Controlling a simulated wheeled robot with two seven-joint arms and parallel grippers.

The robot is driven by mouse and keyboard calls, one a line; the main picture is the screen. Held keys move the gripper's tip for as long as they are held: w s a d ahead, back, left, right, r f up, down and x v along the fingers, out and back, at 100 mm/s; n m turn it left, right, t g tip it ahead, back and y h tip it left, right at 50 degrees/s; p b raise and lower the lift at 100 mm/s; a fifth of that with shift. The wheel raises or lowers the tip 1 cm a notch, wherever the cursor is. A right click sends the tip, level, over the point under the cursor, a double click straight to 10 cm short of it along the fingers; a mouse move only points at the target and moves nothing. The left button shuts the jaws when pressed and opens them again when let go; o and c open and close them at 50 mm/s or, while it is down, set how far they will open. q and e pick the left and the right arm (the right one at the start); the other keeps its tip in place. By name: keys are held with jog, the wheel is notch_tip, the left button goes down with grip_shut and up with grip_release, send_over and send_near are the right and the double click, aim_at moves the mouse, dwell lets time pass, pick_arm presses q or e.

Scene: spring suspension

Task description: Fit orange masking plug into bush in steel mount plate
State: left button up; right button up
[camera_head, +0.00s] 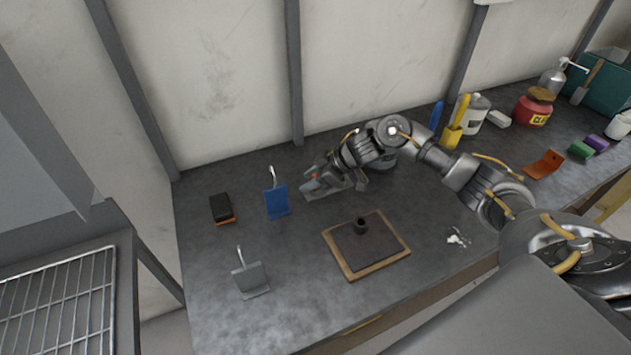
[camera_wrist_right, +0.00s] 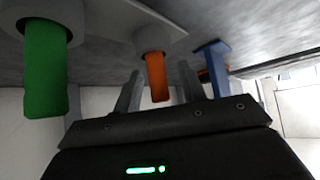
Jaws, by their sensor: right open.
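The orange masking plug (camera_wrist_right: 156,76) stands in a round grey socket of a pale rack (camera_wrist_right: 120,12) in the right wrist view. My right gripper (camera_wrist_right: 158,92) is open, with one finger on each side of the plug; I cannot tell whether they touch it. In the head view the right gripper (camera_head: 318,178) is over the rack (camera_head: 333,190) at the back of the bench and hides most of the plugs. The steel mount plate (camera_head: 378,246) lies flat on a wooden board, with the dark bush (camera_head: 360,225) standing upright on it. My left gripper is not in view.
A green plug (camera_wrist_right: 45,72) stands in a neighbouring socket. A blue hook stand (camera_head: 276,202), a grey hook stand (camera_head: 250,279) and a black-and-orange block (camera_head: 221,208) are to the left. Bottles and tubs line the back right. The bench between rack and board is clear.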

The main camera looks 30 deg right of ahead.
grip_shut()
jog(key=shift+r, duration=0.15)
jog(key=shift+r, duration=0.25)
notch_tip(320, 180, up, 2)
jog(key=shift+r+b, duration=0.1)
jog(key=shift+b, duration=0.45)
jog(key=s+f+b+v, duration=0.2)
jog(key=s+b+v, duration=0.1)
jog(key=v, duration=1.4)
